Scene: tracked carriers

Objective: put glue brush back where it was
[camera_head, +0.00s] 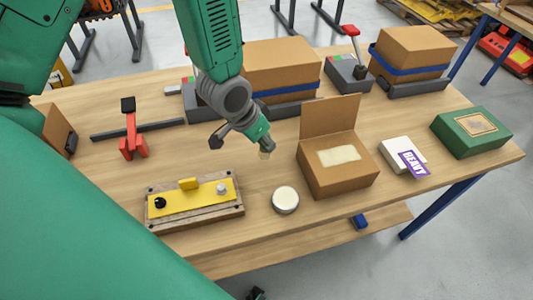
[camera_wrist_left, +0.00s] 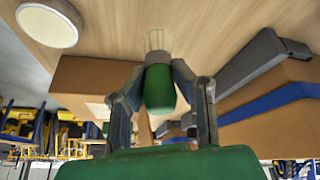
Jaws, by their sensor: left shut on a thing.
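The glue brush has a green handle and pale bristles. It shows in the left wrist view (camera_wrist_left: 160,90) between the fingers of my left gripper (camera_wrist_left: 158,72), which is shut on its handle. In the head view my left gripper (camera_head: 260,141) hangs over the middle of the table, with the brush's pale bristles (camera_head: 265,155) just below it. A round pot with a white top (camera_head: 285,199) stands nearer the front edge, apart from the brush; it also shows in the left wrist view (camera_wrist_left: 48,24). My right gripper is not in view.
An open cardboard box (camera_head: 340,185) stands right of the pot. A yellow-topped wooden fixture (camera_head: 200,200) lies to the left, with a red clamp (camera_head: 131,140) behind it. A white block with a purple label (camera_head: 410,160) and a green box (camera_head: 465,145) are at the right.

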